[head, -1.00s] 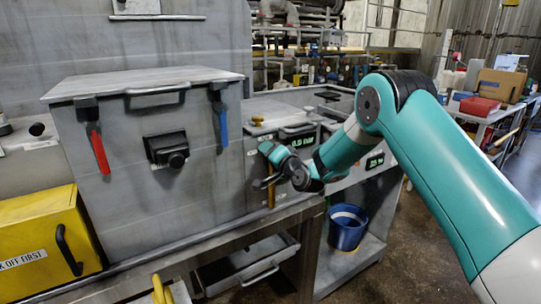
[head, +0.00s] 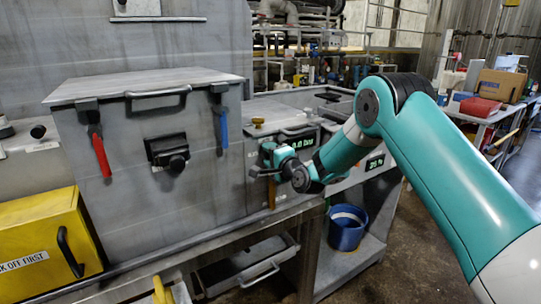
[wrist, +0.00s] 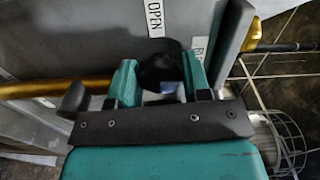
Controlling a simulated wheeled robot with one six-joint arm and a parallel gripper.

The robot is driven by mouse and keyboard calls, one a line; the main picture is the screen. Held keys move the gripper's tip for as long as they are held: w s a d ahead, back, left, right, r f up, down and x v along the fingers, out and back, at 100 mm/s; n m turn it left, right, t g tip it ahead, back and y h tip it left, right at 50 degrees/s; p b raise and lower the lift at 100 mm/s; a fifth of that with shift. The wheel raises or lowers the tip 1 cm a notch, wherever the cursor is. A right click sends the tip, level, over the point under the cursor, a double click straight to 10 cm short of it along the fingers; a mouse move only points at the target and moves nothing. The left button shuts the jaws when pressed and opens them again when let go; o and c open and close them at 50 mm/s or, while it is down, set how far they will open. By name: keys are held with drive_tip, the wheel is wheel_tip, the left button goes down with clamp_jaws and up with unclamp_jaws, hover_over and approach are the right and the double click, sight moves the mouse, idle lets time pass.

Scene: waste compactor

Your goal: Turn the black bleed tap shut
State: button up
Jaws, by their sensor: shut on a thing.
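The black bleed tap (wrist: 160,72) is between the two teal fingers of my gripper (wrist: 158,85) in the wrist view. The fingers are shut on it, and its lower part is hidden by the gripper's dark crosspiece. A white OPEN label (wrist: 155,18) is on the grey panel just beyond the tap. A second label (wrist: 200,48) is partly cut off by the right finger. In the head view my gripper (head: 262,161) is at the front of the grey cabinet below a lit green display (head: 302,143), and it hides the tap there.
A brass pipe (wrist: 40,88) runs beside my gripper. Left of my arm stands a large grey box with a red handle (head: 101,155) and a blue handle (head: 223,127). A yellow box (head: 40,245) is at the far left. A blue bucket (head: 346,232) stands on the lower shelf.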

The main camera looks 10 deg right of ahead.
drive_tip(key=shift+d, duration=0.1)
drive_tip(key=o, duration=0.9)
drive_tip(key=shift+c, duration=0.2)
drive_tip(key=b+v, duration=0.9)
drive_tip(key=v, duration=0.8)
drive_tip(key=shift+s, duration=0.2)
